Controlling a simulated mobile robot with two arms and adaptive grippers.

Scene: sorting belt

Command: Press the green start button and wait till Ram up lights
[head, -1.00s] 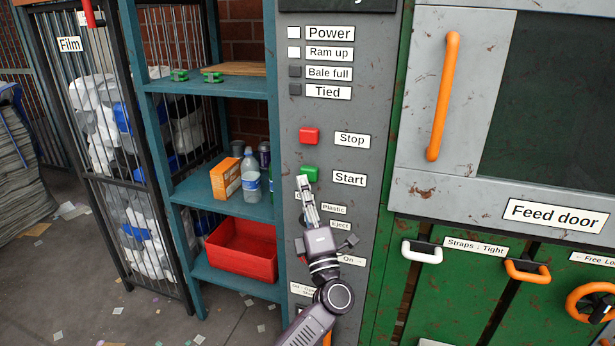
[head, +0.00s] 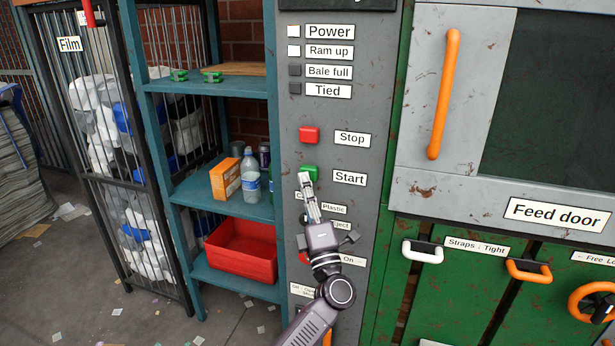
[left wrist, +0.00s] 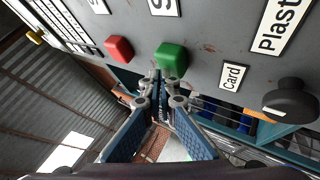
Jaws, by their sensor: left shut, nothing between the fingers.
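The green start button (head: 311,170) is on the grey control panel (head: 340,215), left of the "Start" label. My left gripper (head: 306,178) is shut and empty, its fingertips just below the green button and overlapping its lower edge in the head view. In the left wrist view the fingertips (left wrist: 158,78) are close to the green button (left wrist: 171,58); I cannot tell whether they touch it. The "Ram up" lamp (head: 294,50) is white and looks lit, like the "Power" lamp (head: 294,31). The "Bale full" lamp (head: 295,70) and "Tied" lamp (head: 295,88) are dark.
A red stop button (head: 309,134) is just above the green one. A black knob (left wrist: 291,101) is on the panel below. A shelf (head: 222,200) with bottles, a box and a red bin (head: 242,250) stands left. The feed door's orange handle (head: 444,95) is right.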

